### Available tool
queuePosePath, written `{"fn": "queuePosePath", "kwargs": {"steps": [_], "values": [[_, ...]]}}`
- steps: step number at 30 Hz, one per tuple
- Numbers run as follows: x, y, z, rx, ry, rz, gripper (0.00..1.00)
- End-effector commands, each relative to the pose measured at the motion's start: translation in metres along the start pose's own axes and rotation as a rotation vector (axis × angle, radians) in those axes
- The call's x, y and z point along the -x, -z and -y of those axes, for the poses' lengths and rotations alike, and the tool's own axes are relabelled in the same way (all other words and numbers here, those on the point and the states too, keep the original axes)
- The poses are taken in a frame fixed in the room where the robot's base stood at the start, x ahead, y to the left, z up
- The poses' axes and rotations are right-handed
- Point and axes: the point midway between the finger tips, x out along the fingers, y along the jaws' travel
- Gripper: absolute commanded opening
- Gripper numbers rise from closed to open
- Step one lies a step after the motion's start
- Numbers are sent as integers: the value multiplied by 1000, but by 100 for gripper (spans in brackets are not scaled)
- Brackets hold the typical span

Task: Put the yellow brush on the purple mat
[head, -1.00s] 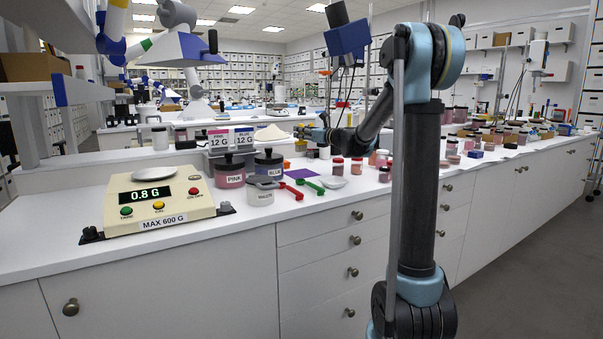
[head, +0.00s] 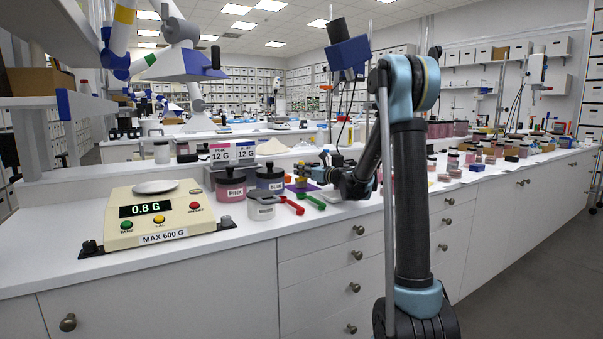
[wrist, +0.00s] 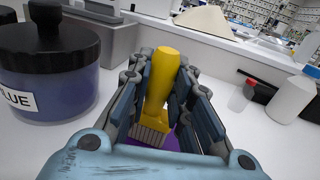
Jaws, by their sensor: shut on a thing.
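My gripper (wrist: 162,95) is shut on the yellow brush (wrist: 161,75) in the wrist view. The brush is upright between the fingers, handle up and pale bristles down. The purple mat (wrist: 172,143) shows just behind and below the bristles, mostly hidden by the fingers and wrist. I cannot tell if the bristles touch it. In the head view my gripper (head: 306,172) is low over the counter, and part of the purple mat (head: 297,188) shows below it.
The blue jar (wrist: 45,65) stands left of my gripper, with the pink jar (head: 230,185) beyond it. A white bottle (wrist: 291,98) stands to the right in the wrist view.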

Motion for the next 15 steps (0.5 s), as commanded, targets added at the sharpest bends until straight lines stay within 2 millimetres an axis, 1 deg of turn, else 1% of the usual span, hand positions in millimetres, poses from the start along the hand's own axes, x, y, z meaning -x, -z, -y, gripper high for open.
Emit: {"fn": "queuePosePath", "kwargs": {"steps": [5,6,7,8,15], "values": [[1,0,1,0,1,0,0],[1,0,1,0,1,0,28],[1,0,1,0,1,0,35],[1,0,1,0,1,0,39],[1,0,1,0,2,0,39]]}}
